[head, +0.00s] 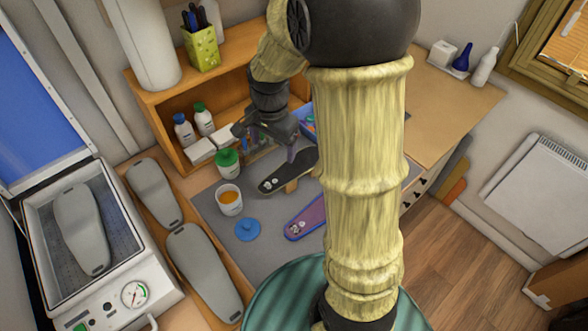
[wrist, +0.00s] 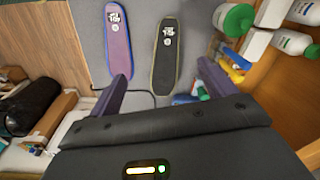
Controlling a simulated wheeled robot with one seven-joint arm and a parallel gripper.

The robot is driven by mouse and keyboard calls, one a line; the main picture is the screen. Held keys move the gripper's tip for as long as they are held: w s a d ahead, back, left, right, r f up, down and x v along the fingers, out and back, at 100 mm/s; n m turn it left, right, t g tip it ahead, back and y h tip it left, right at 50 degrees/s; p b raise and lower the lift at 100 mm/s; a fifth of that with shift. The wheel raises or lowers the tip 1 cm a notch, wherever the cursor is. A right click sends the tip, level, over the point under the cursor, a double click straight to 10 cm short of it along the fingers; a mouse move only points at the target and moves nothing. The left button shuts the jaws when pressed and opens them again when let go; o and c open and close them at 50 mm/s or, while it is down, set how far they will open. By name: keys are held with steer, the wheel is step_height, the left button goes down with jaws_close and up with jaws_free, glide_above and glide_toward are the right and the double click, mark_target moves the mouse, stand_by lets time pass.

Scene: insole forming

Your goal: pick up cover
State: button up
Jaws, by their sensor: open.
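Two flat insole-shaped covers lie on the grey mat (head: 265,262). Each has a small white print near one end. In the wrist view, the dark cover (wrist: 165,58) lies ahead of the space between my fingers, and the purple one (wrist: 118,42) lies ahead of the left finger. My gripper (wrist: 168,82) is open and empty, apart from both covers. In the head view, my gripper (head: 275,146) hangs near the dark cover, and my arm hides part of the purple one.
A cup of orange liquid (head: 230,202), a blue lid (head: 247,229) and a green-capped jar (head: 228,164) stand left of the covers. A wooden shelf (head: 160,125) with bottles and white boxes borders the back. Grey insole forms (head: 203,270) and a press (head: 95,260) occupy the left.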

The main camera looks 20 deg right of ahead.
steer(key=w+m, duration=0.2)
steer(key=m, duration=0.1)
steer(key=w+m, duration=0.1)
steer(key=w, duration=0.1)
steer(key=shift+d+f+m+g, duration=0.1)
steer(key=shift+f+m+g, duration=0.2)
steer(key=shift+f+g, duration=0.1)
steer(key=shift+f, duration=0.1)
steer(key=p, duration=0.3)
glide_above(272, 182)
step_height(272, 182, down, 12)
steer(key=shift+d, duration=0.1)
steer(key=shift+f, duration=0.1)
steer(key=shift+s+f+p, duration=0.1)
steer(key=shift+f+p, duration=0.4)
steer(key=shift+f, duration=0.05)
step_height(272, 182, down, 3)
steer(key=shift+r+p, duration=0.1)
steer(key=shift+p, duration=0.6)
steer(key=shift+f, duration=0.55)
